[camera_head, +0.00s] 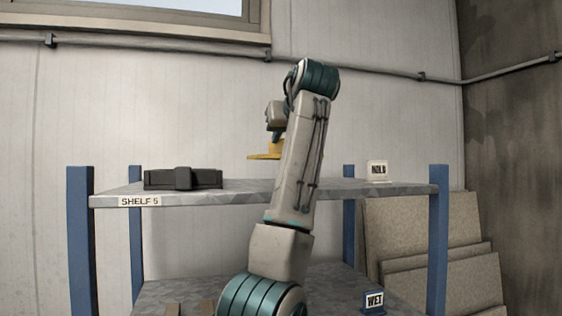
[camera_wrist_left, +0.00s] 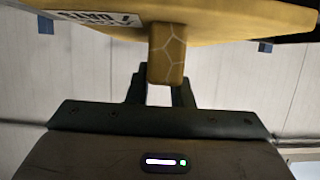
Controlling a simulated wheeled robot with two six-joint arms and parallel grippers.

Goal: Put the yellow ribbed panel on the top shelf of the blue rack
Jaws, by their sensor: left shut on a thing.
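The yellow panel (camera_head: 262,156) shows partly in the head view, above the top shelf (camera_head: 245,189) of the blue rack (camera_head: 80,240); my left arm hides its right part. In the left wrist view the panel (camera_wrist_left: 225,18) fills the top edge, with a yellow block-like grip (camera_wrist_left: 167,54) on it and a white label at its left. My left gripper (camera_wrist_left: 160,92) is shut on this grip. In the head view the gripper (camera_head: 275,134) is just above the panel. A gap shows between panel and shelf. Ribs cannot be made out. My right gripper is in neither view.
A dark block-like object (camera_head: 183,179) lies on the shelf's left half. A small white sign (camera_head: 377,171) stands at its right end. A "WET" sign (camera_head: 374,299) is on the lower shelf. Boards (camera_head: 410,235) lean behind at right. The shelf's middle looks clear where visible.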

